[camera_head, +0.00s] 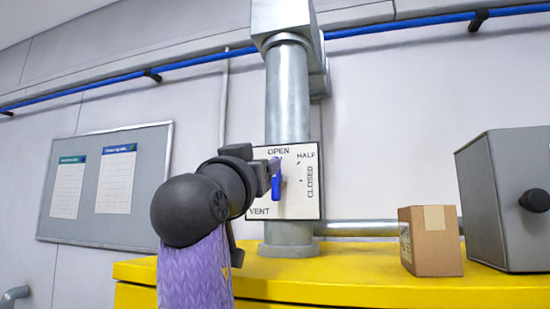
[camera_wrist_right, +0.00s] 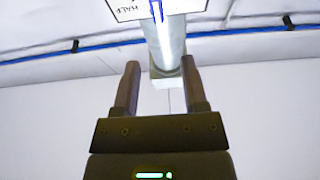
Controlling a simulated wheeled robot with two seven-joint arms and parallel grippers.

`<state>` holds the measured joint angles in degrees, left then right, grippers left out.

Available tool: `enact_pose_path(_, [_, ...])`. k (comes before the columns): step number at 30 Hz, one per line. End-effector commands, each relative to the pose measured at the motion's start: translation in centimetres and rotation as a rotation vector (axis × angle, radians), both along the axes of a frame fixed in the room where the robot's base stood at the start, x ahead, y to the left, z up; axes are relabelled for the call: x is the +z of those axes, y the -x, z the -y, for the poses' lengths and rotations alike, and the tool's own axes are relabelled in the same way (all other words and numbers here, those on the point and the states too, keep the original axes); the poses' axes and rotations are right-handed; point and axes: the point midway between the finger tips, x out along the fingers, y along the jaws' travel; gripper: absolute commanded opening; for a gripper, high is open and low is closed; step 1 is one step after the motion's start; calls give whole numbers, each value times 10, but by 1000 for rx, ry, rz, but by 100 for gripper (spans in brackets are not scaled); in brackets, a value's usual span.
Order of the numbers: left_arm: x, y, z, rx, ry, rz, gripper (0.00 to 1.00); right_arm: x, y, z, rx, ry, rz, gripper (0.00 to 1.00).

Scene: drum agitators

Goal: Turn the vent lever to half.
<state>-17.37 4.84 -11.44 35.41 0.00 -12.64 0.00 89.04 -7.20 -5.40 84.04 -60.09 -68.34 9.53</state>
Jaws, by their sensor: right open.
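The white vent plate (camera_head: 298,205) is fixed in front of a vertical grey pipe and reads OPEN at the top, HALF at the upper right and CLOSED at the right. The blue lever (camera_head: 276,187) shows on it, partly hidden by my gripper; it appears lined up with OPEN. My right gripper (camera_head: 273,172) is at the lever in the head view. In the right wrist view my right gripper (camera_wrist_right: 161,72) is open and empty; the lever (camera_wrist_right: 157,11) shows beyond the fingertips, in line with the gap. My left gripper is not in view.
The pipe (camera_head: 287,95) rises behind the plate. A yellow cabinet top (camera_head: 340,275) lies below, with a cardboard box (camera_head: 430,242) and a grey box with a black knob (camera_head: 507,200) at the right. A notice board (camera_head: 105,185) hangs on the left wall.

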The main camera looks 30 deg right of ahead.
Motion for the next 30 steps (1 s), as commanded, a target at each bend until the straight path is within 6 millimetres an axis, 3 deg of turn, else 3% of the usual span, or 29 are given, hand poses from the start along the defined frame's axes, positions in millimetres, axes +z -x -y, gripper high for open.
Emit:
enact_pose_path(1, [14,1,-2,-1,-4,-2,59,6,-10,13,-7,1,-7,56])
enact_pose_path(3, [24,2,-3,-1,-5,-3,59,7,-23,28,-5,0,-7,56])
enact_pose_path(9, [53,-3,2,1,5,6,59,14,-49,57,-2,1,-5,56])
enact_pose_path(20, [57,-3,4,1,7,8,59,11,-56,65,0,1,-4,56])
enact_pose_path(23, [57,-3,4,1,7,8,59,11,-56,64,0,1,-4,41])
enact_pose_path(28, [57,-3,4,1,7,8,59,11,-56,64,0,1,-3,5])
enact_pose_path(30, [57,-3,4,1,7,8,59,12,-56,64,0,1,-3,0])
